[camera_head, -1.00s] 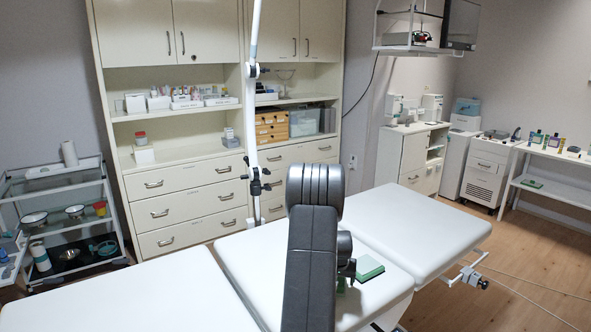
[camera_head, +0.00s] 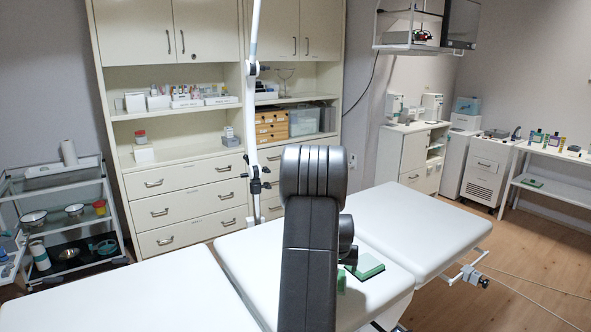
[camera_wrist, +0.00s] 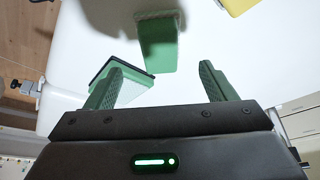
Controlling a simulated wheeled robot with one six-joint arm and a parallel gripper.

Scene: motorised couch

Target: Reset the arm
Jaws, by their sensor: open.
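My arm (camera_head: 312,225) stands upright in front of the white couch (camera_head: 420,225) in the head view. It hides most of my gripper there. In the wrist view my gripper (camera_wrist: 162,70) is open, with two green fingers spread and nothing held between them. A green block (camera_wrist: 158,45) lies beyond the fingertips on the white surface. A green-edged pad with a pale face (camera_wrist: 135,82) lies partly behind the left finger. In the head view the green pad (camera_head: 367,266) and the green block (camera_head: 341,281) lie on the couch, just right of my arm.
A yellow thing (camera_wrist: 238,4) is cut off at the wrist view's top right. A jointed pole (camera_head: 251,120) rises behind the couch. A cabinet (camera_head: 190,190) stands behind, a trolley (camera_head: 62,205) at left. Open floor (camera_head: 530,250) lies at right, crossed by cables.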

